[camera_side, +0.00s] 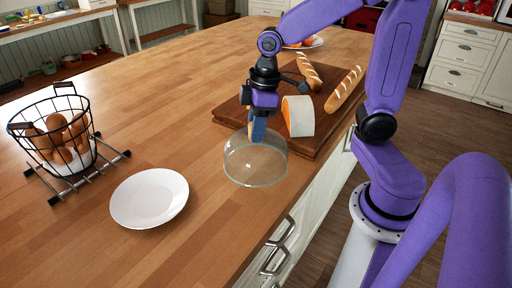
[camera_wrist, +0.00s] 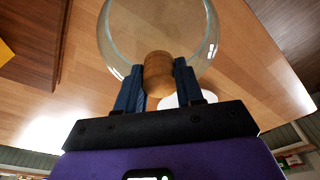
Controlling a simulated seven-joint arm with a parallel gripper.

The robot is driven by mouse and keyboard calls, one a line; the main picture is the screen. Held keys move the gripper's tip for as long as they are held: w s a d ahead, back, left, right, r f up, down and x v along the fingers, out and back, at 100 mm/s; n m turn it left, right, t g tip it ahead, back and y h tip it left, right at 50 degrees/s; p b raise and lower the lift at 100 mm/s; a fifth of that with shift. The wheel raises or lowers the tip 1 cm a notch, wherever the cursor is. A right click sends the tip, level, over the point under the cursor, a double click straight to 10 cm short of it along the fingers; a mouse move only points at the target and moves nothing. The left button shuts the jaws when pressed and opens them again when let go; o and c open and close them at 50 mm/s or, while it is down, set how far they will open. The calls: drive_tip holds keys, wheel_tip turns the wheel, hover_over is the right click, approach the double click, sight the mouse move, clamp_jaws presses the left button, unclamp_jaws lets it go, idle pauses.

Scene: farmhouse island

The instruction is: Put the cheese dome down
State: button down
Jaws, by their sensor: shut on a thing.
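The cheese dome (camera_side: 255,165) is clear glass with a wooden knob (camera_wrist: 158,70) on top. My gripper (camera_side: 258,132) is above the dome, with its two blue fingers (camera_wrist: 158,88) shut on the knob from both sides. The dome is upright, open side down, over the wooden counter near its front edge, just in front of the cutting board. I cannot tell whether its rim touches the counter or hangs slightly above it. In the wrist view the glass wall (camera_wrist: 108,42) spreads out beyond the knob.
A white plate (camera_side: 149,198) lies left of the dome, with bare counter between. The cutting board (camera_side: 232,110) behind holds a pale cheese piece (camera_side: 299,116) and two loaves (camera_side: 345,88). Drawer handles line the island's front.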

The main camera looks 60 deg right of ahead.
drive_tip(key=shift+f, duration=2.1)
drive_tip(key=shift+f, duration=0.15)
drive_tip(key=c, duration=0.7)
unclamp_jaws()
wheel_tip(320, 180, up, 12)
drive_tip(key=s+d, duration=0.1)
drive_tip(key=s+a+f+n, duration=0.1)
drive_tip(key=s+f, duration=0.2)
drive_tip(key=s, duration=0.2)
drive_tip(key=s+a+f+n, duration=0.1)
drive_tip(key=s+f, duration=0.2)
drive_tip(key=s, duration=0.2)
drive_tip(key=s+a+f+n+g, duration=0.1)
drive_tip(key=s+f, duration=0.2)
drive_tip(key=s, duration=0.2)
drive_tip(key=shift+s+a+n+h, duration=0.15)
drive_tip(key=shift+s+n+h, duration=0.15)
drive_tip(key=shift+h, duration=0.1)
drive_tip(key=shift+r, duration=0.1)
